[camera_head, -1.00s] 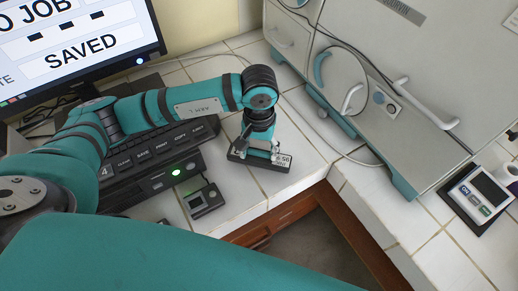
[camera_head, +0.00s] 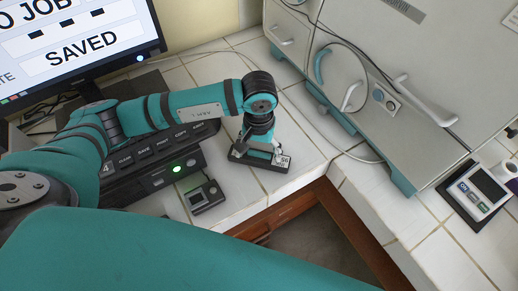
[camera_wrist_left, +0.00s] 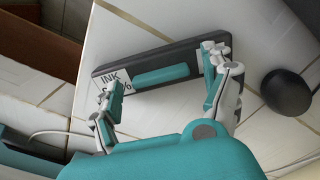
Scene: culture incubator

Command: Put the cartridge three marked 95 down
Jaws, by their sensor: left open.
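The cartridge is a long black block with a teal strip and a white label. It lies on the white tiled counter near its inner corner in the head view (camera_head: 268,163). It also shows in the wrist view (camera_wrist_left: 145,60), where its label reads INK with a partly covered percentage, too unclear to confirm as 95. My left gripper (camera_head: 259,149) reaches down over it. In the wrist view the left gripper (camera_wrist_left: 164,77) is open, with its fingers spread towards the cartridge's two ends. I cannot tell whether they touch it. My right gripper is out of view.
A black keypad device (camera_head: 150,166) with a green light and a small dark gadget (camera_head: 204,197) stand left of the cartridge. The monitor (camera_head: 75,45) is behind. The incubator (camera_head: 425,90) stands at the right. The counter's inner edge drops away just in front of the cartridge.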

